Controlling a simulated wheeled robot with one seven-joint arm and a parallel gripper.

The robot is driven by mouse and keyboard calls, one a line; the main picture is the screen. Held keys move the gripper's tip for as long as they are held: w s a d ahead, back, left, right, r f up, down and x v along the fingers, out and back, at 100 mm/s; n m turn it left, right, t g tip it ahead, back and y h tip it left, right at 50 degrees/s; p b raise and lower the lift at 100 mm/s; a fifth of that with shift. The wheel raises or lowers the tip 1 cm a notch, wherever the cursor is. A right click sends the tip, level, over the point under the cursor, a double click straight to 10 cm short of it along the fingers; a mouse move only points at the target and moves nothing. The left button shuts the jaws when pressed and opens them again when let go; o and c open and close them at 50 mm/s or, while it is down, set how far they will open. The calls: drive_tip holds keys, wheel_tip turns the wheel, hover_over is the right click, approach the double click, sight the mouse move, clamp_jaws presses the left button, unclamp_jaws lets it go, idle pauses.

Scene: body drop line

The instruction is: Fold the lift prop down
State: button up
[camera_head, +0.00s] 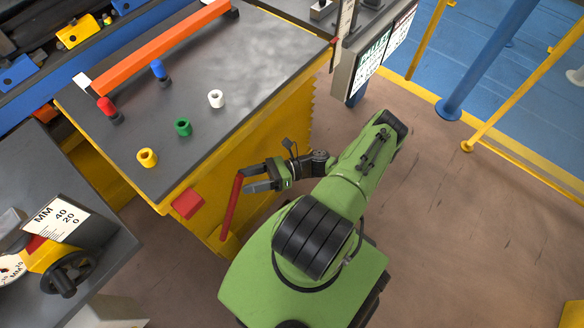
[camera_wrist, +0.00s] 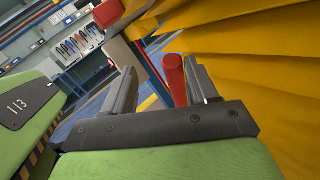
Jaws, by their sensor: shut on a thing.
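The lift prop is a red bar (camera_head: 230,210) beside the yellow side of the lift table (camera_head: 232,62). It stands steep and slightly tilted, its lower end near a yellow part low down. My gripper (camera_head: 244,180) is shut on the prop near its upper end. In the wrist view the prop (camera_wrist: 175,82) shows between the two grey fingers of my gripper (camera_wrist: 161,72), close to the right finger. The prop's lower part is hidden in the wrist view.
A red block (camera_head: 187,204) sticks out at the table's near edge, close to the prop. An orange bar (camera_head: 165,46) and several coloured pegs stand on the tabletop. A grey bench (camera_head: 108,245) is at the left. Brown floor (camera_head: 440,215) is clear at the right.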

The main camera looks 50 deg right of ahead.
drive_tip(key=r+b+v, duration=0.1)
drive_tip(key=v, duration=1.1)
drive_tip(key=shift+r, duration=0.25)
drive_tip(key=shift+s, duration=0.15)
idle(0.3)
